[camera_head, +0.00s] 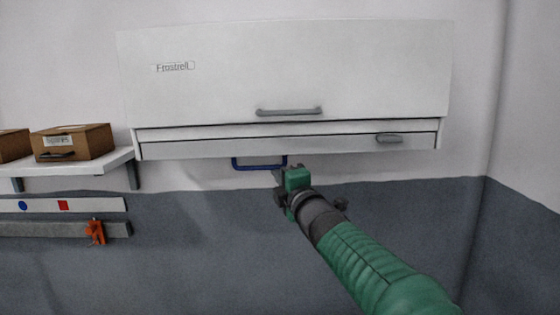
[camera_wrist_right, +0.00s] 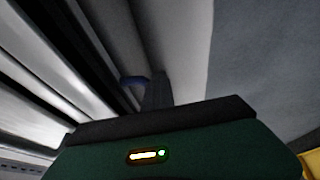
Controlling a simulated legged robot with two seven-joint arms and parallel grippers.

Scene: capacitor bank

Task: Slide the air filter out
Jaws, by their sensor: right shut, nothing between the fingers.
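A white wall unit marked "Frostrell" (camera_head: 285,85) hangs on the wall. A blue handle (camera_head: 240,166), which I take to belong to the air filter, sticks out below its underside. The filter's body is hidden inside the unit. My right gripper (camera_head: 280,180) is shut and empty, at the right end of the blue handle and just under it. In the right wrist view, the blue handle (camera_wrist_right: 132,80) shows just left of the dark finger (camera_wrist_right: 157,88); I cannot tell whether they touch. My left gripper is not in view.
The unit has a grey handle (camera_head: 288,111) on its front cover and a small grey latch (camera_head: 389,138) at lower right. A shelf (camera_head: 110,160) with cardboard boxes (camera_head: 72,143) is at left. An orange clamp (camera_head: 95,232) hangs on a rail below. The wall right of my arm is clear.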

